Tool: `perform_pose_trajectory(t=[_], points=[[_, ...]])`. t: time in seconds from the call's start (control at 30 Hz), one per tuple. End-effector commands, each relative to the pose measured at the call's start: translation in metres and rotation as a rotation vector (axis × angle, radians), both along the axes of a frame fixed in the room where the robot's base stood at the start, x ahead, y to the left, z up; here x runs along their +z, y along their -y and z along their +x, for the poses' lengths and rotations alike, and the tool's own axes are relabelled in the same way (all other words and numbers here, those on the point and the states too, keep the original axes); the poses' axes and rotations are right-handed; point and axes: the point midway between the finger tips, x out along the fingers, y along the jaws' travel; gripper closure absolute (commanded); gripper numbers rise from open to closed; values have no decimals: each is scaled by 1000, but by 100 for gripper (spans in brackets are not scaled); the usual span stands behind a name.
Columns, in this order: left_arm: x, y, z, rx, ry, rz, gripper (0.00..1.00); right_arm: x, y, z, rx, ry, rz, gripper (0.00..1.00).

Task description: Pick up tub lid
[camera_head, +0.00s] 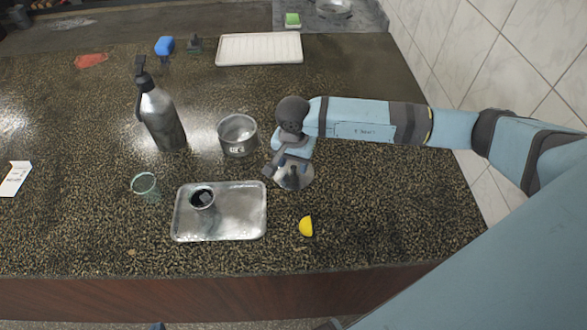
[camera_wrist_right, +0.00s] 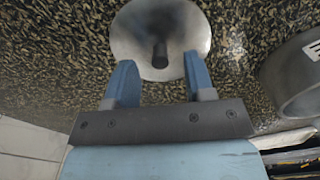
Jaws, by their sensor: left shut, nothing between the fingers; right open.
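The tub lid (camera_head: 297,181) is a round grey metal disc lying on the speckled counter, partly hidden by my right gripper in the head view. In the right wrist view the lid (camera_wrist_right: 190,25) shows its dark upright knob. My right gripper (camera_head: 279,165) is open over the lid. In the right wrist view its two blue fingers (camera_wrist_right: 160,68) stand on either side of the knob, with gaps on both sides. An open metal tub (camera_head: 238,146) stands just left of the gripper. A small tip of my left gripper (camera_head: 158,326) shows at the bottom edge, shut and empty.
A metal tray (camera_head: 250,225) with a small dark cup (camera_head: 203,201) lies to the front left. A yellow wedge (camera_head: 306,227) lies in front of the lid.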

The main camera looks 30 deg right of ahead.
Motion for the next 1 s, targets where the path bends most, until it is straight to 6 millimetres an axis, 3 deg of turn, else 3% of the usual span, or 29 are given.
perform_pose_trajectory(t=[0.13,0.37,0.6,1.0], points=[[6,1,0,1,4,-2,100,-14,0,0,1,-1,1,51],[5,0,0,2,4,-1,100,-16,0,0,1,1,1,51],[5,-1,1,3,4,0,100,-16,0,0,1,1,1,100],[4,-1,0,3,4,0,100,-11,0,1,1,2,1,100]])
